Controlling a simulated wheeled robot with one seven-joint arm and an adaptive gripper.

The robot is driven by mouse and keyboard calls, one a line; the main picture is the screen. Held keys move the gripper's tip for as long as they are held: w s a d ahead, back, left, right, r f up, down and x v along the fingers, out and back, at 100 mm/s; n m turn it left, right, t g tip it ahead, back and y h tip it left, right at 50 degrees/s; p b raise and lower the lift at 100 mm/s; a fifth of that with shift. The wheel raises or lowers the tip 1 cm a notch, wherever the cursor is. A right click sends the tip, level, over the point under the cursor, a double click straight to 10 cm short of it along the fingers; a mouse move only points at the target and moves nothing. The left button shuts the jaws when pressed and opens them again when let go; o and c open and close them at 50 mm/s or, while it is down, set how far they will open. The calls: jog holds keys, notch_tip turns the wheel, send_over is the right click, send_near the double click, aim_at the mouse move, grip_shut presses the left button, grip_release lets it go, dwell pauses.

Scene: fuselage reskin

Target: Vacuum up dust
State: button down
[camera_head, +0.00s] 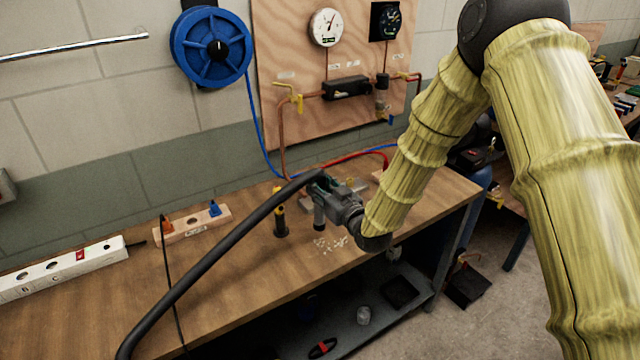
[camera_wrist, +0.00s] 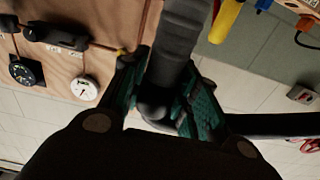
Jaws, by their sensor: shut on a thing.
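My gripper (camera_head: 325,190) is above the wooden workbench (camera_head: 225,275), shut on the dark vacuum nozzle (camera_head: 319,214). The nozzle points down, and its tip is just above or beside a scatter of pale dust (camera_head: 330,245) near the bench's front edge; I cannot tell whether it touches. The black vacuum hose (camera_head: 220,253) runs from my gripper down to the lower left. In the wrist view, the dark nozzle tube (camera_wrist: 180,45) sits between the teal-padded fingers (camera_wrist: 165,100), and the dust is hidden.
A dark upright tool with a yellow handle (camera_head: 280,215) stands left of the nozzle. A gauge board (camera_head: 290,60) and blue reel (camera_head: 211,48) are on the wall. A shelf (camera_head: 350,325) is below.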

jog(key=shift+f+b, duration=1)
jog(key=shift+f, duration=1.55)
jog(key=shift+w+d, duration=0.7)
jog(key=shift+d, duration=3.1)
notch_tip(320, 180, up, 8)
jog(key=p, duration=0.4)
jog(key=shift+f, duration=0.2)
